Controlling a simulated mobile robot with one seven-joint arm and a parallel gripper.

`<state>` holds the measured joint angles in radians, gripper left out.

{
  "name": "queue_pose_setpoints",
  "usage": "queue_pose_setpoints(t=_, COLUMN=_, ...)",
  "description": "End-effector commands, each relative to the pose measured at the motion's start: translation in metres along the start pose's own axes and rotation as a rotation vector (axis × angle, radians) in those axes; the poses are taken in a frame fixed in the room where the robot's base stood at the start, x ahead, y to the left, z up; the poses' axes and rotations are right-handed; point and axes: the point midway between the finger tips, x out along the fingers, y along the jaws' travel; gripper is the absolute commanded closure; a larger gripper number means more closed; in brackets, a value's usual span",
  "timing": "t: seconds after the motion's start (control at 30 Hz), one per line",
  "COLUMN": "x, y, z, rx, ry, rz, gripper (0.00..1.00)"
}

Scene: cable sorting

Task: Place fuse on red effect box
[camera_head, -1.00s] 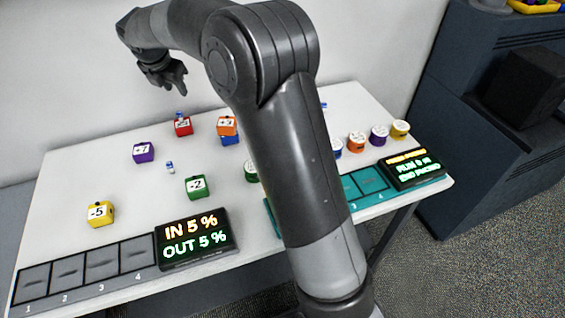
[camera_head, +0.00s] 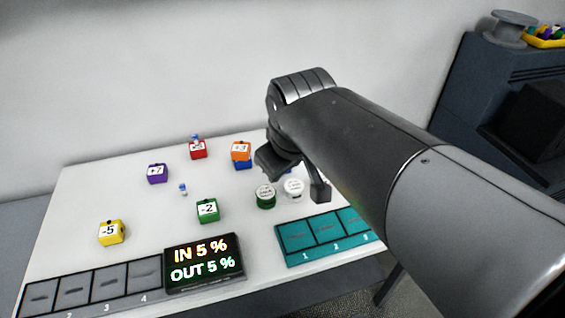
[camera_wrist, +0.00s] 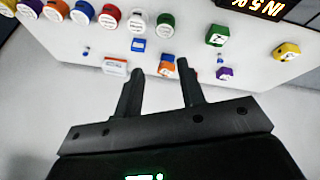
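The red effect box (camera_head: 198,151) stands at the back of the white table, left of the orange box. A small blue and white fuse (camera_head: 196,139) shows upright at its top back edge and appears to stand on it. Another blue and white fuse (camera_head: 183,189) stands on the table between the purple and green boxes. My gripper (camera_head: 295,178) is at the right of the boxes, over the round pots. One finger hides most of the red box there.
Purple (camera_head: 157,173), orange (camera_head: 241,150), green (camera_head: 207,211) and yellow (camera_head: 111,232) boxes stand around. Grey slots (camera_head: 105,288) and a display (camera_head: 203,263) line the front, with a teal slot tray (camera_head: 325,238) at right.

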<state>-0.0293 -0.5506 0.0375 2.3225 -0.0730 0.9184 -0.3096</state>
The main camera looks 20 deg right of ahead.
Motion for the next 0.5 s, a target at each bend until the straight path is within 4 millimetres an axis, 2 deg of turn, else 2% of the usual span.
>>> queue_pose_setpoints(t=0.03, x=-0.002, y=-0.004, z=0.017, rx=0.085, ry=0.013, rz=-0.004, gripper=0.64)
queue_pose_setpoints(t=0.2, x=0.000, y=-0.015, z=0.055, rx=0.320, ry=0.038, rz=-0.028, gripper=0.64)
queue_pose_setpoints(t=0.33, x=0.001, y=-0.019, z=0.067, rx=0.403, ry=0.045, rz=-0.038, gripper=0.64)
queue_pose_setpoints(t=0.5, x=0.002, y=-0.020, z=0.070, rx=0.423, ry=0.045, rz=-0.041, gripper=0.64)
